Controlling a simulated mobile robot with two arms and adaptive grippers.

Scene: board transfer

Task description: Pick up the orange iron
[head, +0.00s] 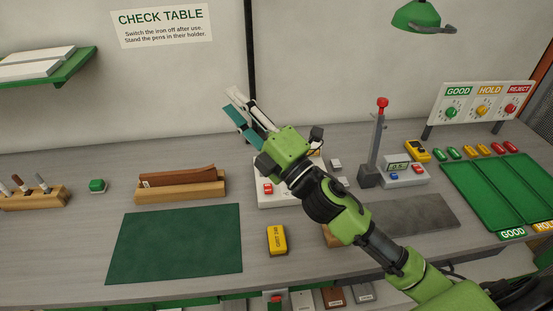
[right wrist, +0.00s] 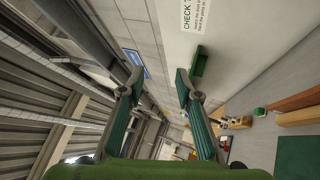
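I cannot make out an orange iron in either view. A white base with a red switch (head: 267,188) stands on the table, partly hidden behind my right arm, and what sits on it is covered. My right gripper (head: 240,108) is raised above the back of the table, pointing up and left toward the wall. In the right wrist view its two fingers (right wrist: 158,84) are apart with nothing between them. My left gripper is in neither view.
A green mat (head: 175,245), a yellow block (head: 277,240) and a wooden holder with a brown strip (head: 180,190) lie left of my arm. A red-topped stand (head: 378,145) and green trays (head: 480,190) are on the right. A pen holder (head: 35,199) is far left.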

